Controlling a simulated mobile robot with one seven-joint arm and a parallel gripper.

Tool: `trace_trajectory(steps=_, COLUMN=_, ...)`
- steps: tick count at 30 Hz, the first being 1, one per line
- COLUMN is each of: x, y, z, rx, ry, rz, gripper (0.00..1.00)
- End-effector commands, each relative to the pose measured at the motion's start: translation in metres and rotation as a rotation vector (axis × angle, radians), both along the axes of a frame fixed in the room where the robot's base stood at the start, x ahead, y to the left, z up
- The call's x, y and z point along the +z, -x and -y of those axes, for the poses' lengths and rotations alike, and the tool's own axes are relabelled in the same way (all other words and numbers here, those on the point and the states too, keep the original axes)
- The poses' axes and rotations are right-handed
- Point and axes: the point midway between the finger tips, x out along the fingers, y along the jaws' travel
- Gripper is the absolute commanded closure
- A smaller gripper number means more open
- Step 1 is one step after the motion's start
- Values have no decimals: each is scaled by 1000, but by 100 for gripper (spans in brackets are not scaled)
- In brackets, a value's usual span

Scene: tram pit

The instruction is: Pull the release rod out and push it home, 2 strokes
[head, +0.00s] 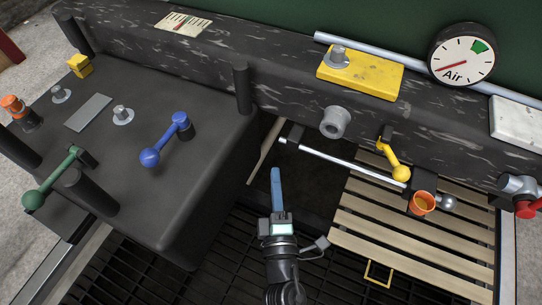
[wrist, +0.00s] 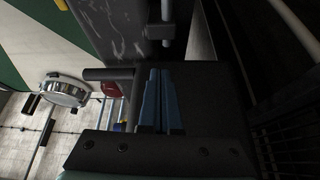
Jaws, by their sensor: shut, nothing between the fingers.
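A long thin silver rod (head: 340,160), which I take to be the release rod, runs under the dark beam. It passes from a small dark bracket (head: 294,137) on the left to a dark block and a grey rounded end (head: 449,203) on the right. My gripper (head: 277,172) is in front of and below the rod's left part, apart from it, with its blue fingers together and empty. In the wrist view the blue fingers (wrist: 160,100) also lie side by side, and a rod in a dark bracket (wrist: 161,32) shows beyond them.
An orange cup-like ring (head: 422,203) and a yellow ball lever (head: 395,160) sit near the rod's right end. A slatted wooden board (head: 400,225) lies below. A dark box with a blue lever (head: 165,140) stands left. A round air gauge (head: 462,55) is upper right.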

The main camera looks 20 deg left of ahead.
Motion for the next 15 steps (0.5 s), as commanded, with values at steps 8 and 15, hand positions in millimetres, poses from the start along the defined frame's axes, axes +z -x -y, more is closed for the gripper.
trace_trajectory(steps=8, x=-9, y=5, z=-2, rx=11, ry=13, rz=-6, gripper=100)
trace_trajectory(steps=15, x=-10, y=-1, z=-4, rx=11, ry=12, rz=-4, gripper=100)
